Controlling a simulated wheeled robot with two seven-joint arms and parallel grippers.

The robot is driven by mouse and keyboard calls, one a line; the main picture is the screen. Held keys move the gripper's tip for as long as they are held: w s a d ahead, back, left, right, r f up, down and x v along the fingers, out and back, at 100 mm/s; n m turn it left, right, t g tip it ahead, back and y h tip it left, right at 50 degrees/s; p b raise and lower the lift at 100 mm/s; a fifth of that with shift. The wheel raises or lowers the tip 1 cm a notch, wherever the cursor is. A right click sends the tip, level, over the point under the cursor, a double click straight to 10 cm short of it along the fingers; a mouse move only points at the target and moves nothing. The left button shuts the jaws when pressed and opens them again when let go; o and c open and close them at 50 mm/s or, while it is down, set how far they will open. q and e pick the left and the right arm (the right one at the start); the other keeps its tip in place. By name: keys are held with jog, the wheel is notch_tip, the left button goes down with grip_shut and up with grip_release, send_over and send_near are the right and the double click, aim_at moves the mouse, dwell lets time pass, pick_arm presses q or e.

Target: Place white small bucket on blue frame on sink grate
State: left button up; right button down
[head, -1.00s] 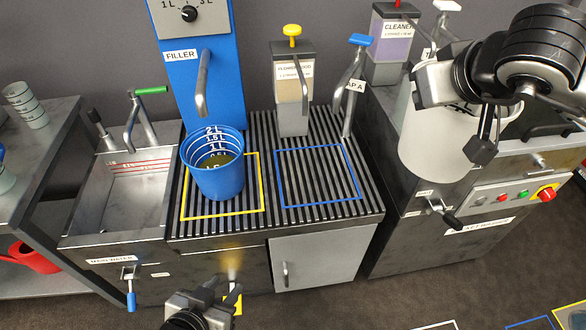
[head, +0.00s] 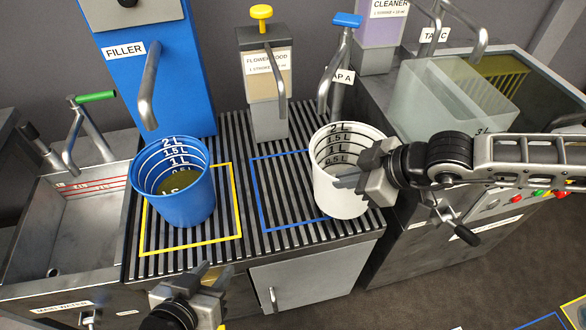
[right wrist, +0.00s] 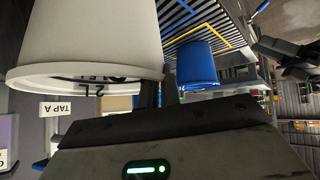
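The white bucket (head: 334,190) is upright over the right part of the sink grate (head: 300,245), in the head view. It covers the right side of the blue frame (head: 254,190); whether its base touches the grate cannot be told. My right gripper (head: 352,180) is shut on the bucket's right side. The bucket also shows large in the right wrist view (right wrist: 95,40), upside down, close to the gripper. The blue bucket (head: 185,205) stands inside the yellow frame (head: 190,244) and holds yellowish liquid. My left gripper (head: 215,272) is open and empty in front of the sink unit.
The filler (head: 140,75) stands behind the blue bucket. A flower food dispenser (head: 268,95) and the blue-handled tap A (head: 335,65) stand behind the blue frame. A translucent container (head: 440,105) sits on the right-hand unit. The left part of the blue frame is clear.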

jog(key=w+a+f+p, duration=0.1)
jog(key=w+a+f, duration=0.2)
jog(key=w+a, duration=0.3)
jog(key=a, duration=0.4)
jog(key=shift+w+f+p, duration=0.2)
jog(key=shift+w+p, duration=0.1)
jog(key=shift+w, duration=0.1)
jog(key=shift+a, duration=0.1)
jog(key=shift+f+b, duration=0.25)
jog(key=shift+b, duration=0.05)
jog(key=c, duration=1.6)
grip_release()
jog(key=shift+r, duration=0.15)
